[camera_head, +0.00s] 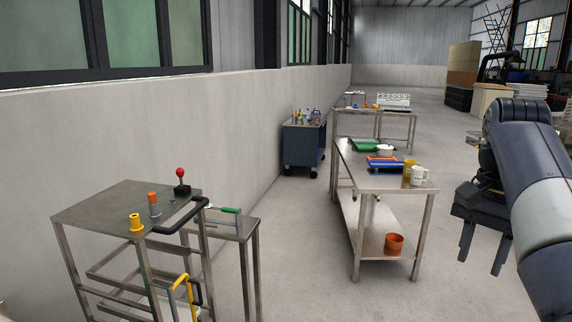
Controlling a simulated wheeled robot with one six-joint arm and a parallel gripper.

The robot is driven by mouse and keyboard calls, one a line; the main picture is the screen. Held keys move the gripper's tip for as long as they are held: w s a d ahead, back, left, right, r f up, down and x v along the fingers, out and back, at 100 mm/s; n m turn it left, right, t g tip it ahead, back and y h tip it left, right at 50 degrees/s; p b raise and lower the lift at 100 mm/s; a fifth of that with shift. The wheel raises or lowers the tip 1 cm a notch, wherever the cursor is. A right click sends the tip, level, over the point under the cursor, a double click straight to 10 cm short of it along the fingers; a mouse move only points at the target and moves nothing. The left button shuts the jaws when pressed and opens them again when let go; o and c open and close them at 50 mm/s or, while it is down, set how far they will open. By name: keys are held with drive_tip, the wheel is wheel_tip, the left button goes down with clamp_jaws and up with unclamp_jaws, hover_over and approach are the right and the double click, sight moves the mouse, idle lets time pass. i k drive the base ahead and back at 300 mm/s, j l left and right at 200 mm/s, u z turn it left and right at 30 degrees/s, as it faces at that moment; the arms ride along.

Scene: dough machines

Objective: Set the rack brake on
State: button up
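A metal rack cart (95,208) stands at the lower left. On its top is a lever with a red ball knob (180,172) on a dark base, standing roughly upright. A black bent handle (192,216) is at the cart's right edge, and a yellow handle (181,281) shows lower down. No label shows which of these is the brake. My gripper (482,250) hangs at the right, pointing down, with its two fingers apart and nothing between them.
An orange-topped cylinder (153,203) and a yellow knob (136,223) are on the cart top. A small side table (243,226) with a green-handled tool (231,210) adjoins it. A steel worktable (375,180) stands mid-right. Floor between is clear.

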sight(180, 173)
drive_tip(key=i+u, duration=0.25)
drive_tip(key=i, duration=0.3)
drive_tip(key=i+l+u, duration=0.2)
drive_tip(key=i, duration=0.35)
drive_tip(key=i+l+u, duration=0.25)
drive_tip(key=i, duration=0.25)
drive_tip(key=i+j+u, duration=0.15)
drive_tip(key=i+u, duration=0.15)
drive_tip(key=u, duration=0.2)
drive_tip(key=i+u, duration=0.3)
drive_tip(key=u, duration=0.15)
drive_tip(key=i+l+u, duration=0.1)
drive_tip(key=i+u, duration=0.2)
drive_tip(key=u, duration=0.2)
drive_tip(key=i+l+u, duration=0.2)
drive_tip(key=u, duration=0.25)
drive_tip(key=i, duration=0.1)
